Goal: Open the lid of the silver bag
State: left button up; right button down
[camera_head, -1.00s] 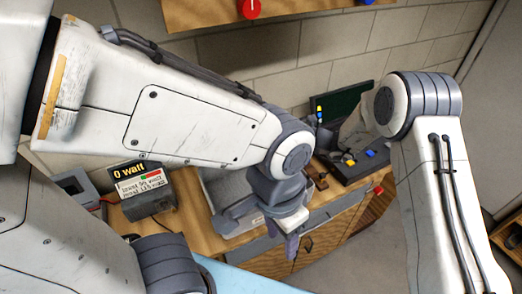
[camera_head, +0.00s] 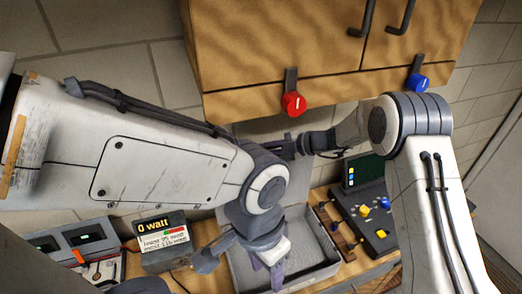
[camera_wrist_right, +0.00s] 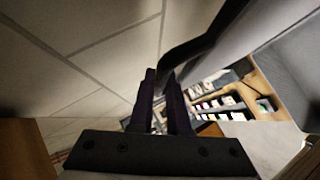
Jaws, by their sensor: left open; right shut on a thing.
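The silver bag is a grey hard case; its open, box-like base (camera_head: 318,276) stands on the table in the head view. Its lid (camera_head: 292,186) is raised behind the base, partly hidden by my left arm. My right gripper (camera_head: 287,147) is at the top of the raised lid. In the right wrist view its dark fingers (camera_wrist_right: 172,100) are shut on the black handle (camera_wrist_right: 208,38), with a grey panel, apparently the lid, at right. My left gripper (camera_head: 268,270) is open and empty, pointing down over the base; whether it touches is unclear.
A scale-like display box (camera_head: 163,242) and a grey powered device (camera_head: 82,245) stand to the left. A dark control panel (camera_head: 368,215) with knobs is right of the case. A wooden cabinet (camera_head: 330,50) with red and blue hanging knobs is above.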

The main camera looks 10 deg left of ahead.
jog(key=shift+w+f, duration=0.15)
jog(key=shift+w, duration=0.1)
jog(key=c, duration=0.9)
grip_release()
jog(key=shift+d, duration=0.2)
jog(key=b+v, duration=0.4)
jog(key=v, duration=0.6)
jog(key=shift+r+b, duration=0.25)
jog(key=shift+b, duration=0.1)
